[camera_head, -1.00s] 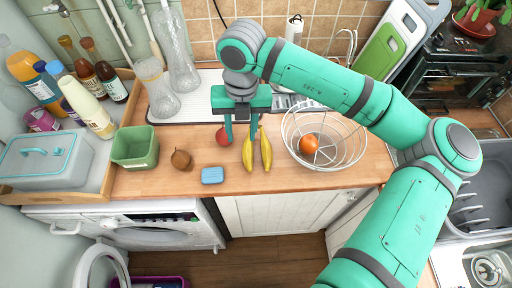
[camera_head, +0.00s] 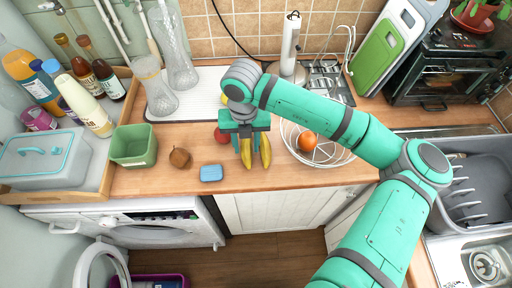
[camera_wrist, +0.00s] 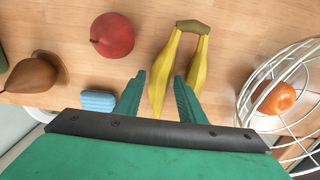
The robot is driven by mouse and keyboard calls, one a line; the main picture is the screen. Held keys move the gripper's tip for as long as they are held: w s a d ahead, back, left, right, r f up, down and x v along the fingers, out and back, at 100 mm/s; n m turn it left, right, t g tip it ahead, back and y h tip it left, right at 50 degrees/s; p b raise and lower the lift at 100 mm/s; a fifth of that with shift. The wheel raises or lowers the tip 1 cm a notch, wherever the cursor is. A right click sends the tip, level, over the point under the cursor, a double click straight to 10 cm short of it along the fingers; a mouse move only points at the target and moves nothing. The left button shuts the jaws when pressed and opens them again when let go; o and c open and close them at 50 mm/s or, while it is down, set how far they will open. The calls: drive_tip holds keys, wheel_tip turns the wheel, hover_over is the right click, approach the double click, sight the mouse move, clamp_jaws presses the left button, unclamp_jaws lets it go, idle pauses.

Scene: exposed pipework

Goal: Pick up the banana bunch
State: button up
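The yellow banana bunch (camera_head: 265,152) lies on the wooden counter, its two bananas spread apart. In the wrist view the bunch (camera_wrist: 164,72) has its brown stem at the top, and the bananas point down toward my gripper. My gripper (camera_head: 246,148) is open, pointing down over the bunch and partly hiding it in the head view. In the wrist view my gripper (camera_wrist: 160,76) has the left banana between its fingertips, and the right finger overlaps the right banana's lower end. I cannot tell whether the fingers touch the bunch.
A wire basket (camera_head: 335,160) holding an orange (camera_head: 307,142) stands close on the right. A red fruit (camera_wrist: 113,35) lies to the left of the bunch. A blue sponge (camera_head: 211,173), a brown pear-like fruit (camera_head: 180,157) and a green container (camera_head: 134,146) are farther left.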

drive_tip(key=shift+f, duration=0.45)
clamp_jaws()
drive_tip(key=shift+r, duration=0.15)
